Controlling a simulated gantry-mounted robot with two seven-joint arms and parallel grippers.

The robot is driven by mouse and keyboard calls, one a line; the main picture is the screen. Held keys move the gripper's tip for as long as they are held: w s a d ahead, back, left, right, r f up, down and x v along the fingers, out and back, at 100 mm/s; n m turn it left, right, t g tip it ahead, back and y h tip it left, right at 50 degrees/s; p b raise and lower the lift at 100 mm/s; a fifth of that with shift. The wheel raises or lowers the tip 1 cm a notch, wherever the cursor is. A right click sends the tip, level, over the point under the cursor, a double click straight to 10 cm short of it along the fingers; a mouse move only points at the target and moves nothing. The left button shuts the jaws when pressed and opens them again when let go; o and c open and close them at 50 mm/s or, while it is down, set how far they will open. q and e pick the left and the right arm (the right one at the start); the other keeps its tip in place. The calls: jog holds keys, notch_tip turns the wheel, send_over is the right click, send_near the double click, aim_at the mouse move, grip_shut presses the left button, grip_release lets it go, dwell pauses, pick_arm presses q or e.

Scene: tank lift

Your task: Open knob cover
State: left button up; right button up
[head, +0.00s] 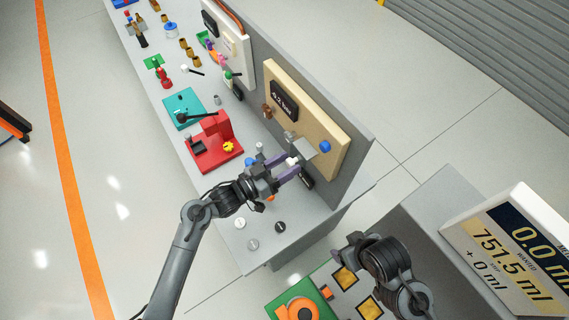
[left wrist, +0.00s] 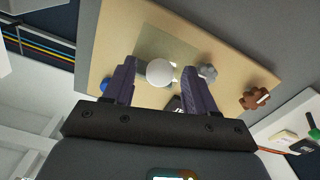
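A beige panel (head: 318,125) stands upright on the grey bench and carries a thin grey plate (head: 304,148), which looks like the knob cover. In the left wrist view the plate (left wrist: 178,47) looks partly see-through, with a white round knob (left wrist: 159,72) in front of it. My left gripper (head: 289,171) is at the lower part of the panel, purple fingers pointing at it. In the left wrist view the gripper (left wrist: 158,85) is open, with the knob between its fingers and gaps on both sides.
The panel also bears a dark display (head: 284,101), a blue knob (head: 325,146) and a brown knob (left wrist: 258,98). A red fixture (head: 213,148) and a teal plate (head: 184,108) lie left of my left gripper. A scale display (head: 515,250) stands at lower right.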

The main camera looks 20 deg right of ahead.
pick_arm(q)
jog(key=shift+a, duration=0.1)
jog(key=b+v, duration=0.1)
jog(key=v, duration=0.9)
jog(key=shift+a+b, duration=0.3)
jog(key=shift+b, duration=0.05)
jog(key=shift+s, duration=0.1)
